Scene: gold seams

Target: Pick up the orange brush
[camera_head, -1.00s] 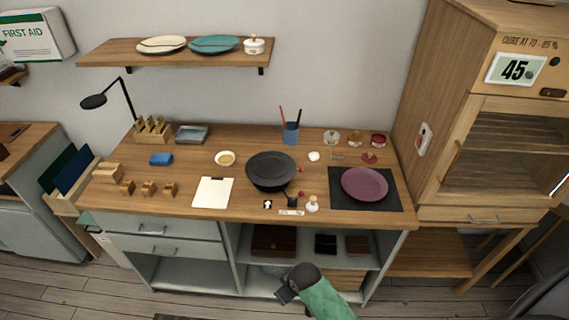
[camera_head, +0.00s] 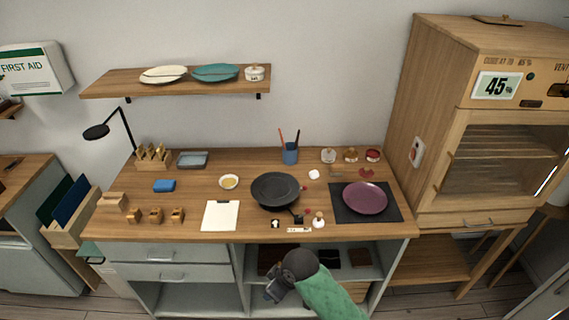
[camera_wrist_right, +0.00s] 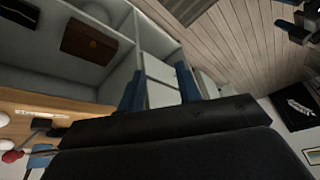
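A blue cup (camera_head: 290,154) stands at the back of the wooden bench and holds two thin upright sticks. The left one, an orange-red stick (camera_head: 281,135), looks like the orange brush; the other (camera_head: 297,137) is darker with a reddish tint. Their lower ends are hidden in the cup. My right gripper (camera_head: 273,291), on a green-sleeved arm, is low in front of the bench, well away from the cup. In the right wrist view its two blue fingers (camera_wrist_right: 160,88) are apart with nothing between them. My left gripper is not in view.
A black round pan-like dish (camera_head: 275,189) sits between my right gripper and the cup. A purple plate (camera_head: 365,198) on a dark mat (camera_head: 392,213) lies to the right. Small jars (camera_head: 350,155) stand right of the cup. A shelf (camera_head: 190,88) hangs above; a wooden cabinet (camera_head: 431,110) stands at the right.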

